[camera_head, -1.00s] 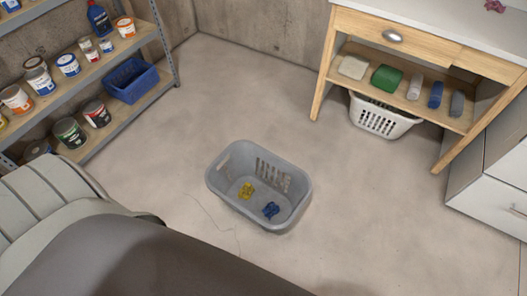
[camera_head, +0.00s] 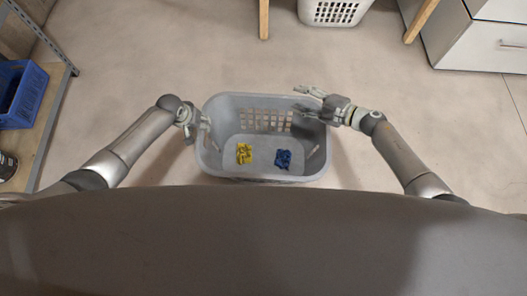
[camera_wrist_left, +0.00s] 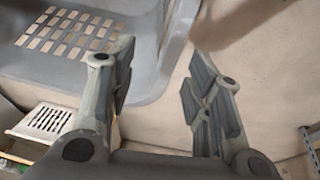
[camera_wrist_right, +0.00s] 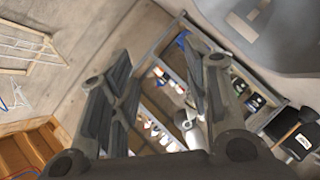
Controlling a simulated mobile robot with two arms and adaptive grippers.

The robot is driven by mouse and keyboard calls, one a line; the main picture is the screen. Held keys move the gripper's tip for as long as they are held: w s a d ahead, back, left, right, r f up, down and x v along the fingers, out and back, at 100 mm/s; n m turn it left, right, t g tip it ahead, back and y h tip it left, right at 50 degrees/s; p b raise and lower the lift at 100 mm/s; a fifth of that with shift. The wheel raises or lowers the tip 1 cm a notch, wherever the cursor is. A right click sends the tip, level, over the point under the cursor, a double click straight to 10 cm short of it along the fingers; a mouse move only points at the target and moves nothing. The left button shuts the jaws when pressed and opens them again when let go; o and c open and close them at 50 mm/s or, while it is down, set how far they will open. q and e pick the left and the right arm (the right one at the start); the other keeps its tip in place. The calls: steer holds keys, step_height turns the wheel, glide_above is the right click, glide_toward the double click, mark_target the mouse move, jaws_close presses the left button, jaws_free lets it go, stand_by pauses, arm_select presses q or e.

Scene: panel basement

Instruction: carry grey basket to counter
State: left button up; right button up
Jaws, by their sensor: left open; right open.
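The grey basket (camera_head: 212,150) stands upright on the floor in front of me, with a yellow item (camera_head: 243,153) and a blue item (camera_head: 283,159) inside. My left gripper (camera_head: 205,121) is at its left rim. In the left wrist view its open fingers (camera_wrist_left: 160,60) appear on either side of the basket's rim (camera_wrist_left: 152,88); contact is unclear. My right gripper (camera_head: 303,101) is open and empty at the basket's upper right rim. In the right wrist view the basket (camera_wrist_right: 285,40) lies beyond the open fingers (camera_wrist_right: 157,75), not between them. The counter top is out of view.
Wooden bench legs (camera_head: 263,18) stand at the top, with a white basket (camera_head: 333,10) between them. White drawers (camera_head: 490,42) are at the upper right. Floor around the basket is clear.

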step_height(320, 180, down, 2)
steer(key=s+a+n+g+b, duration=0.1)
steer(key=n+g+b, duration=0.3)
steer(key=n+b, duration=0.1)
arm_select(q)
steer(key=g+b, duration=0.1)
steer(key=b, duration=0.3)
steer(key=r+g+b, duration=0.1)
steer(key=b, duration=0.4)
steer(key=w+r+b, duration=0.1)
steer(key=b, duration=0.4)
steer(key=shift+a+r+g+y, duration=0.2)
steer(key=shift+a+g+y, duration=0.05)
steer(key=shift+g+y, duration=0.15)
arm_select(e)
steer(key=n+g+h, duration=0.4)
steer(key=n+h, duration=0.4)
steer(key=h, duration=0.2)
glide_above(329, 135)
step_height(329, 135, down, 9)
steer(key=shift+d, duration=0.1)
arm_select(q)
steer(key=shift+s+a+r+b, duration=0.1)
steer(key=shift+s+r+b, duration=0.1)
steer(key=shift+b, duration=0.1)
arm_select(e)
steer(key=shift+d+r+h, duration=0.15)
steer(key=shift+d+h, duration=0.15)
steer(key=shift+d, duration=0.25)
